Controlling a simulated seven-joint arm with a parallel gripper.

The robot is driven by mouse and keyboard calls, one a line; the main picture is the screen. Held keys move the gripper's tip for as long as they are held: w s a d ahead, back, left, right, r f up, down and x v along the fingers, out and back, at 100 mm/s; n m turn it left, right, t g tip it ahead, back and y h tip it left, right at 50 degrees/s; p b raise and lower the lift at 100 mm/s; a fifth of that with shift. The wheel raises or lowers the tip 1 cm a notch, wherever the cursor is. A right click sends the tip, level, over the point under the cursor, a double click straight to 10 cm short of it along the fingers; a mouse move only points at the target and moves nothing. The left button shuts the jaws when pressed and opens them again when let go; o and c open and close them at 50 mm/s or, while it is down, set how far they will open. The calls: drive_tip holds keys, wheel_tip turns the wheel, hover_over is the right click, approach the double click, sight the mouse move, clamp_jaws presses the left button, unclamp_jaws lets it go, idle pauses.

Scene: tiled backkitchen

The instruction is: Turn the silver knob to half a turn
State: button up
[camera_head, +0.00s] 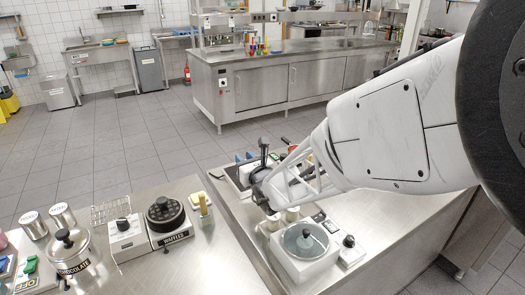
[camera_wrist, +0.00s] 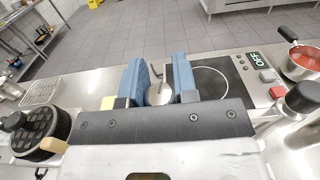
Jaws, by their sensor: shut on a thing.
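In the head view my gripper (camera_head: 246,157) is over the counter near the hob, and the knob itself cannot be made out there.
A black hob (camera_wrist: 212,84) with an "OFF" display lies right of the fingers. A pot of red food (camera_wrist: 304,60) stands farther right. A waffle maker (camera_head: 165,214) is on the near left counter. A white lidded appliance (camera_head: 293,263) stands below my arm.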

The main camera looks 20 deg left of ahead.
drive_tip(key=o, duration=0.9)
drive_tip(key=shift+o, duration=0.2)
drive_tip(key=shift+s, duration=0.1)
drive_tip(key=v, duration=0.7)
drive_tip(key=shift+s+d, duration=0.25)
drive_tip(key=shift+d, duration=0.05)
